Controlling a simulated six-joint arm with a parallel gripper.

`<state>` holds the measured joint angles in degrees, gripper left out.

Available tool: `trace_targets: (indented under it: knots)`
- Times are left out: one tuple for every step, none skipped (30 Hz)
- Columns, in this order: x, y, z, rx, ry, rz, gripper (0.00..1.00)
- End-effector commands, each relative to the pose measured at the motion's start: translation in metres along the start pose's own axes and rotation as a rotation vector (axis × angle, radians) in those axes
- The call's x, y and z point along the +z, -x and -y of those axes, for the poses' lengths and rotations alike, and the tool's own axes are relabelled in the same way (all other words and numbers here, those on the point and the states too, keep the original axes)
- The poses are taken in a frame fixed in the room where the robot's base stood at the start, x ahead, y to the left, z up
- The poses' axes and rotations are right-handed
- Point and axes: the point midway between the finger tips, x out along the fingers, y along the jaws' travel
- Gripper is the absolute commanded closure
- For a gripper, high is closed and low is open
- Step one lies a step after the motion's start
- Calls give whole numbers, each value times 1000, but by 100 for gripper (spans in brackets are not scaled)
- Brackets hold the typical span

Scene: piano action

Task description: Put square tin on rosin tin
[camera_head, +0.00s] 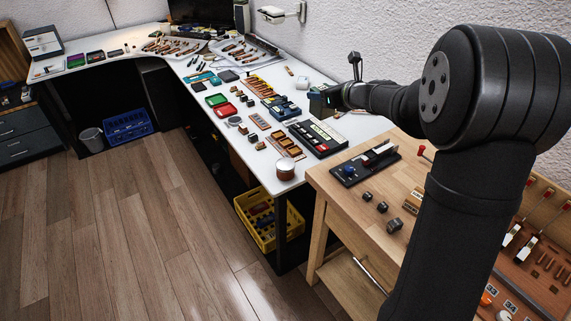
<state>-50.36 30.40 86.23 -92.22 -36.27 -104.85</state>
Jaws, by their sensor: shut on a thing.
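My gripper (328,97) reaches in from the right over the back right part of the white table. It is small in view and its fingers are hard to make out. A dark boxy shape with a greenish edge shows at its tip, and I take this to be the square tin (318,102), held shut in the jaws. A round tin with a pale top and brown side (285,170) stands upright at the near corner of the white table, apart from and nearer than my gripper. It looks like the rosin tin, but no label is readable. Nothing is seen on its top.
The white table (349,126) carries a dark tray with light keys (318,138), a blue device (281,107), and wooden trays (287,146). A wooden bench (345,199) with small dark blocks stands at right. A yellow crate (262,232) is below the table.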

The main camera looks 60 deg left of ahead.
Motion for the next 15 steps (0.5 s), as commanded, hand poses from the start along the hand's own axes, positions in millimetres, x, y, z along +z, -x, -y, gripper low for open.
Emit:
trace_targets:
  knots:
    - [-12,-5,0,0,-5,-3,76]
    - [-18,-7,0,0,-4,-4,76]
    - [-31,-12,0,1,-6,-6,76]
    - [-38,-15,0,0,-6,-5,76]
    - [-44,-18,0,-1,-6,-4,76]
    - [-58,-23,0,0,-7,-6,76]
    - [-65,-26,0,0,-6,-5,76]
    - [-73,-30,0,-1,-6,-6,76]
    - [-84,-34,0,-1,-7,-5,76]
    - [-90,-37,1,-1,-5,-5,76]
    - [-96,-39,1,-2,-4,-4,76]
    - [-102,-42,1,-1,-4,-3,76]
    - [-106,-44,1,-1,-4,-3,76]
    - [-109,-45,0,-1,-2,-2,76]
    - [-112,-47,0,-1,-2,-1,76]
